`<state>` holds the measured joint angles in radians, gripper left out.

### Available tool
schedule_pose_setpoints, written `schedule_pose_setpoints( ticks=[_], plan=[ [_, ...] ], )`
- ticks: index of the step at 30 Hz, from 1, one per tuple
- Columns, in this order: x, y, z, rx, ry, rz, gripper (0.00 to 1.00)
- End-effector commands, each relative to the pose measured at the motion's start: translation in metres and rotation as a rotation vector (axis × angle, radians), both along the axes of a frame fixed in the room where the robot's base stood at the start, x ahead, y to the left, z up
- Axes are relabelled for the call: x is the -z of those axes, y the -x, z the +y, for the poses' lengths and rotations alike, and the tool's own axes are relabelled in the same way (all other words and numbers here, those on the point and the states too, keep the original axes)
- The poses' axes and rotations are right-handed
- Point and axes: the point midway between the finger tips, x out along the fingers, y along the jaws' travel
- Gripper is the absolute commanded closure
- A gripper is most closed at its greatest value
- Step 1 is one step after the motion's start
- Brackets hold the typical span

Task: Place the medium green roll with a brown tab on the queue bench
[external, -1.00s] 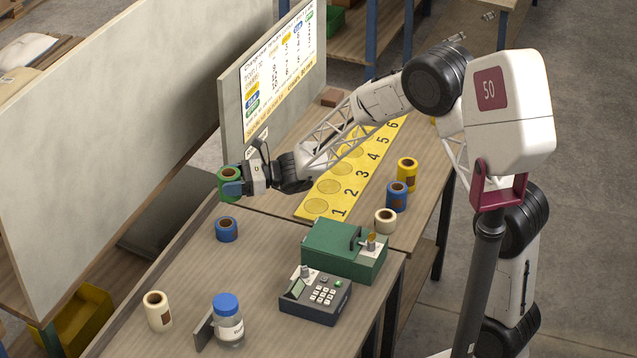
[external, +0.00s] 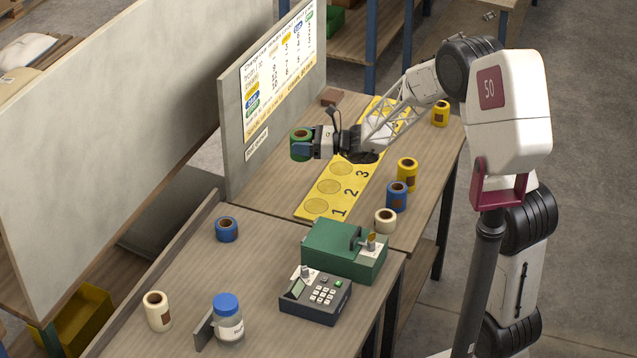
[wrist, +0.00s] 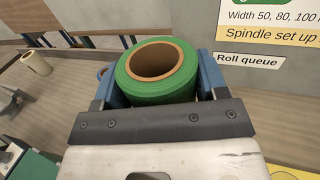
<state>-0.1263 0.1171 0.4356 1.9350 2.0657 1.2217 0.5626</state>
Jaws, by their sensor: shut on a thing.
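The green roll (external: 300,137) with a brown core is held in my gripper (external: 301,149), above the far bench beside the "Roll queue" board. In the wrist view the green roll (wrist: 131,88) sits upright between the two blue jaws of my gripper (wrist: 160,90), which are shut on it. Its tab cannot be made out. The queue bench (external: 262,185) carries a yellow strip (external: 319,206) with numbered circles; circles 1, 2 and 3 show empty, and my arm covers the higher ones.
Yellow (external: 407,174), blue (external: 397,196) and cream (external: 385,221) rolls stand along the right side. Another yellow roll (external: 440,114) stands farther back. A green machine (external: 343,251), keypad box (external: 315,295) and blue-capped jar (external: 228,318) occupy the near bench. The upright board (external: 275,90) borders the queue bench.

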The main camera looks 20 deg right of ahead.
Motion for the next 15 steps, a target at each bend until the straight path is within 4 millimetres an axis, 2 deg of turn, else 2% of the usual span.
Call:
schedule_pose_setpoints(
  ticks=[1,15],
  plan=[
    [0.0,-0.003,-0.015,0.018,0.0,0.0,0.59],
    [0.0,-0.018,-0.134,0.15,0.0,-0.001,0.59]
  ],
)
